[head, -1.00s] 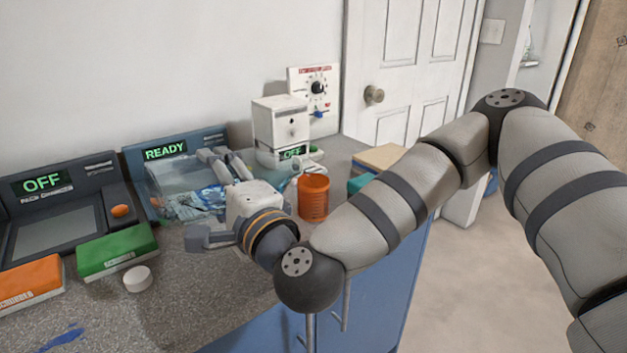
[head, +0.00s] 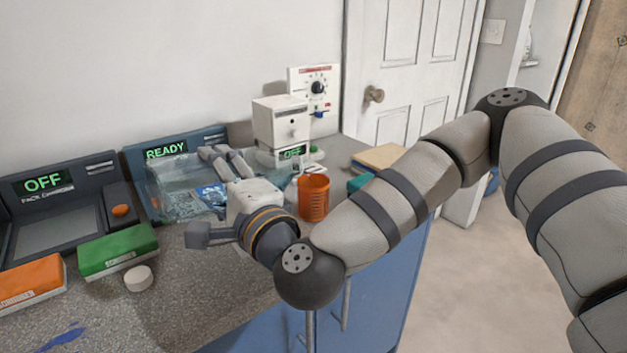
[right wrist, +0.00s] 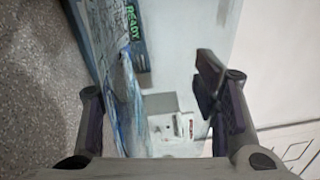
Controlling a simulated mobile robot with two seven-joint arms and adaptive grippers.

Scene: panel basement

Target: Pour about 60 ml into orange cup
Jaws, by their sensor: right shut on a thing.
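The orange cup (head: 314,200) stands upright on the counter, to the right of my right gripper (head: 220,158) and apart from it. My right gripper is shut on a clear, see-through vessel (head: 175,183), which sits in front of the READY panel. The vessel also shows between the fingers in the right wrist view (right wrist: 127,105), with bluish edges. Its outline is hard to make out, and I cannot tell its liquid level or exact tilt. The inside of the orange cup is mostly hidden. My left gripper is not in view.
A READY panel (head: 166,152) stands behind the vessel. A white OFF machine (head: 281,125) is behind the cup. At left are another OFF panel (head: 43,183), a green box (head: 117,249), an orange box (head: 28,283) and a white round lid (head: 138,278). The front counter (head: 200,300) is mostly clear.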

